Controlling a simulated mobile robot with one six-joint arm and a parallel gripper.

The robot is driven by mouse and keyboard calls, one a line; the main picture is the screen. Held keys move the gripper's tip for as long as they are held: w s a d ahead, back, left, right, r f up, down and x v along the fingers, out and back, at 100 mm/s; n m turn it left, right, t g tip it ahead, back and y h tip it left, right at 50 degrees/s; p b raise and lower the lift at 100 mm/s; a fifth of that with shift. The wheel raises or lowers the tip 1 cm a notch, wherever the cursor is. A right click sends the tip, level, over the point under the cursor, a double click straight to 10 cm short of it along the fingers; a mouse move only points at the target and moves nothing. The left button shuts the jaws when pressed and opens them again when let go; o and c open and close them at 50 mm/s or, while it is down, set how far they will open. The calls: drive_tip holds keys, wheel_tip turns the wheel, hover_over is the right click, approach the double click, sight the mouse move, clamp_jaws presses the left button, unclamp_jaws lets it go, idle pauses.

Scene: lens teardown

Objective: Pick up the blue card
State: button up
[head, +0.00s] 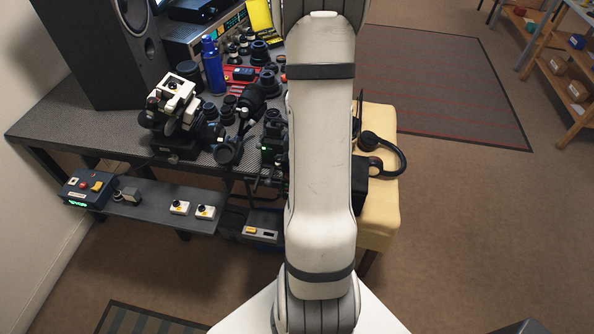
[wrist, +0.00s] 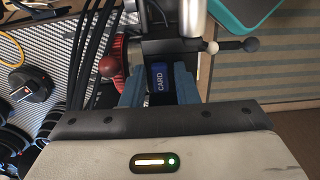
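The blue card (wrist: 159,78) shows in the wrist view, with the word CARD on its face. It sits upright against or in a dark block, seen between the two blue fingers of my gripper (wrist: 159,88). The fingers stand apart, with a gap on each side of the card, so my gripper looks open and empty. How far the card lies beyond the fingertips is hard to tell. In the head view my arm hides the gripper, and I cannot make out the card there.
In the wrist view, a red knob (wrist: 111,66) is close to the left finger, with black cables (wrist: 88,45) farther left. The head view shows a crowded bench and headphones (head: 391,157) on a yellow stool.

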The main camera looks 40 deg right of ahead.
drive_tip(key=shift+c, duration=0.2)
clamp_jaws()
